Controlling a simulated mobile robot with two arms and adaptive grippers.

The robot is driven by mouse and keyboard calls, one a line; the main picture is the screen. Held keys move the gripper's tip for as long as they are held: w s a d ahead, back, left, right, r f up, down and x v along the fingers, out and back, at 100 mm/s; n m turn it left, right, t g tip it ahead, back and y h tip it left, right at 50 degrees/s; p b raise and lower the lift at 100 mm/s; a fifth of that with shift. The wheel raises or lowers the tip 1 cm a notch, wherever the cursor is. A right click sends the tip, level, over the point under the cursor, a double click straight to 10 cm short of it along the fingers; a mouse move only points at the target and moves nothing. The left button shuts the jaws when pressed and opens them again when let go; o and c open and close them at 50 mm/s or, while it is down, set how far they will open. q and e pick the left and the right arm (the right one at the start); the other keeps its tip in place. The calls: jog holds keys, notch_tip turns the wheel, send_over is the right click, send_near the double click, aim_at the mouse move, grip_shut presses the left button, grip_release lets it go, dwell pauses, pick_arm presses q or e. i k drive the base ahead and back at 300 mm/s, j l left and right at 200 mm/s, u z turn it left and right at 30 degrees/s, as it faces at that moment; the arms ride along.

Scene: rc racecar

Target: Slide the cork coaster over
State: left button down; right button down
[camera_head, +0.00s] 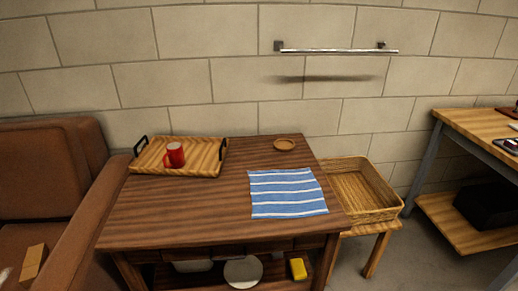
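A small round brown coaster (284,144) lies flat near the back right of the dark wooden table (190,208). Bare table surrounds it, with the blue striped cloth in front of it and the wooden tray to its left. Neither of my grippers shows in the head view.
A wooden tray (205,158) with black handles holds a red mug (176,155). A blue and white striped cloth (287,193) lies at the table's right. A brown sofa (50,165) adjoins the left.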

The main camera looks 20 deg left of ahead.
aim_at(281, 145)
jog(key=l+u, duration=0.15)
jog(key=u, duration=0.3)
jog(key=i+l+u, duration=0.1)
jog(key=u, duration=0.4)
jog(key=l+u, duration=0.25)
jog(key=u, duration=0.2)
jog(key=l+u, duration=0.15)
jog(key=u, duration=0.3)
jog(key=k+l+u, duration=0.15)
jog(key=l, duration=0.3)
jog(key=l+u, duration=0.2)
jog(key=l, duration=0.2)
jog(key=k+l+u, duration=0.15)
jog(key=l, duration=0.25)
jog(key=k+l+u, duration=0.15)
jog(key=l, duration=0.25)
jog(key=k+l+u, duration=0.2)
jog(key=l, duration=0.15)
jog(key=k+l+u, duration=0.15)
jog(key=l, duration=0.2)
